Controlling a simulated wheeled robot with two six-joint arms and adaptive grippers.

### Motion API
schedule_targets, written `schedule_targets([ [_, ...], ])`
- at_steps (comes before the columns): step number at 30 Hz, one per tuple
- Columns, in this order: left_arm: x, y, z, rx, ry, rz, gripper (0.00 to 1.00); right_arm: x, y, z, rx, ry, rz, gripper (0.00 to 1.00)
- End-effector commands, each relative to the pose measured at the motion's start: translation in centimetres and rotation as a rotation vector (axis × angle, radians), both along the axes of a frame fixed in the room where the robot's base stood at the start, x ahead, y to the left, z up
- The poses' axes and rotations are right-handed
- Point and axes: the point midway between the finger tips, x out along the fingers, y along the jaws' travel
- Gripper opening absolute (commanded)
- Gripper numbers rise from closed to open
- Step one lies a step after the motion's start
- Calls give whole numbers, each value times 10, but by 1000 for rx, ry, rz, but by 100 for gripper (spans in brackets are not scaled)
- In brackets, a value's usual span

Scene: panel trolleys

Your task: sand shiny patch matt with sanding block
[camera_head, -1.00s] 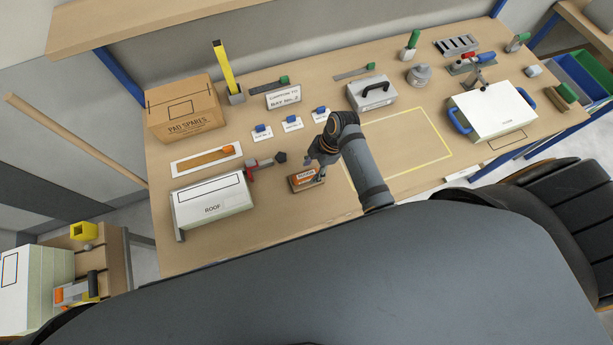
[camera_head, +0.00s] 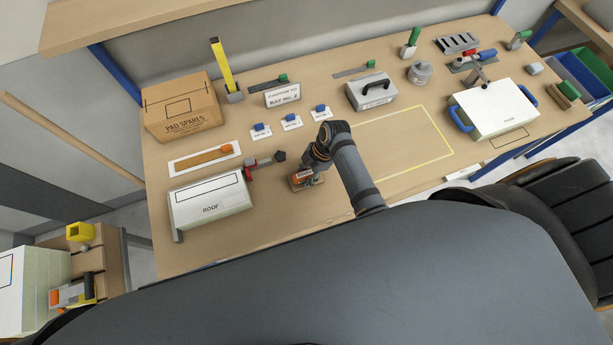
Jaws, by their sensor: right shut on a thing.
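The sanding block, a small orange block (camera_head: 300,184), is at the front middle of the bench, to the right of the ROOF panel. My right gripper (camera_head: 308,178) is shut on it from above and hides much of it. I cannot tell whether the block touches the bench. The white ROOF panel (camera_head: 211,209) lies at the front left with a black outlined rectangle on top. Another white panel (camera_head: 494,108) with blue handles lies at the right. I cannot make out a shiny patch on either panel. My left gripper is not in view.
A red and grey clamp-like tool (camera_head: 262,164) lies between the ROOF panel and the block. A cardboard box (camera_head: 183,108) stands at the back left, a grey case (camera_head: 371,92) at the back middle. The yellow-outlined area (camera_head: 410,145) right of my arm is empty.

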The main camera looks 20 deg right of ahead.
Motion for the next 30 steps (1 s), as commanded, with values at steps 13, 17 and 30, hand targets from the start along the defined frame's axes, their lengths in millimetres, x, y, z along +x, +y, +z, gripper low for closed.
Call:
schedule_targets([
  [13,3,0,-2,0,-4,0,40,-4,-1,-7,-3,8,0,0],
  [17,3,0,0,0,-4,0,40,-5,-1,-4,-3,9,0,0],
  [30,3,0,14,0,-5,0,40,-2,0,31,-2,2,0,0],
])
